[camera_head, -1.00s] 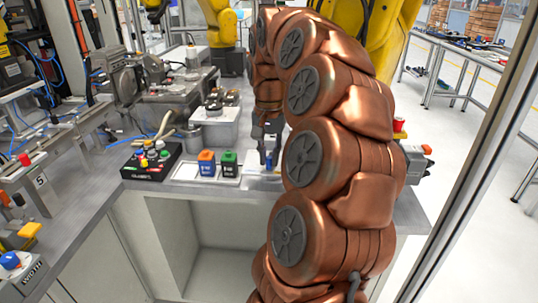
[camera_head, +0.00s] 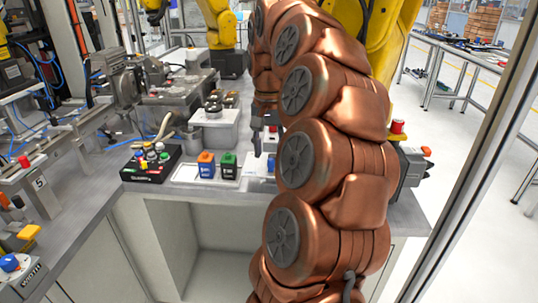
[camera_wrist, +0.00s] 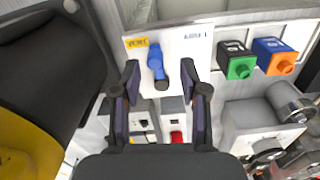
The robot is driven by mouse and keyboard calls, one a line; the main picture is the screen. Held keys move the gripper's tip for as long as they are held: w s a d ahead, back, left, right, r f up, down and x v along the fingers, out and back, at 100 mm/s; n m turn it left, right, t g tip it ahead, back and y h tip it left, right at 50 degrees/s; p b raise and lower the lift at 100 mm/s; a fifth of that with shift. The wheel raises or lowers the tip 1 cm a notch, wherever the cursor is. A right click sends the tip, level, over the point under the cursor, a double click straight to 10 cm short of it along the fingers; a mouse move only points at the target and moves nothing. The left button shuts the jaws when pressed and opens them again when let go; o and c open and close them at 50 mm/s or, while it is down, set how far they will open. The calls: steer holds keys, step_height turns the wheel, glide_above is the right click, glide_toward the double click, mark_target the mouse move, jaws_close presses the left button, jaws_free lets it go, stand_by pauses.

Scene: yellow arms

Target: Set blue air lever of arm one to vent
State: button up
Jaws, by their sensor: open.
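The blue lever (camera_wrist: 156,62) stands on a white plate (camera_wrist: 182,47) in the wrist view, with a dark round end toward me. A yellow label (camera_wrist: 137,43) is at its upper left. A small upside-down label is on the plate's right side; its text is hard to read. My gripper (camera_wrist: 160,75) is open, one finger on each side of the lever, with no clear contact. In the head view my gripper (camera_head: 264,148) points down above the bench, and my arm hides most of the lever's place.
A black button box (camera_head: 152,162) lies further left. A metal fixture (camera_head: 215,122) stands behind. In the wrist view a red knob (camera_wrist: 177,136) is near the fingers.

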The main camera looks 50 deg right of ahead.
mark_target(269, 159)
steer(key=shift+r, duration=2.55)
steer(key=s+a+f+n+g, duration=0.1)
steer(key=a+f+n, duration=0.3)
steer(key=a, duration=0.6)
steer(key=s+a+f+n, duration=0.1)
steer(key=a+f+n, duration=0.3)
steer(key=a, duration=0.7)
steer(key=s+a+f+n+g, duration=0.1)
steer(key=s+a+f+n, duration=0.1)
steer(key=s+a+f, duration=0.5)
steer(key=s+a+f+n+g, duration=0.1)
steer(key=s+a+f+n, duration=0.15)
steer(key=s+f, duration=0.45)
step_height(269, 159, up, 17)
steer(key=s+t+p, duration=0.1)
steer(key=p, duration=1.3)
steer(key=shift+a+f, duration=0.15)
steer(key=shift+a, duration=0.1)
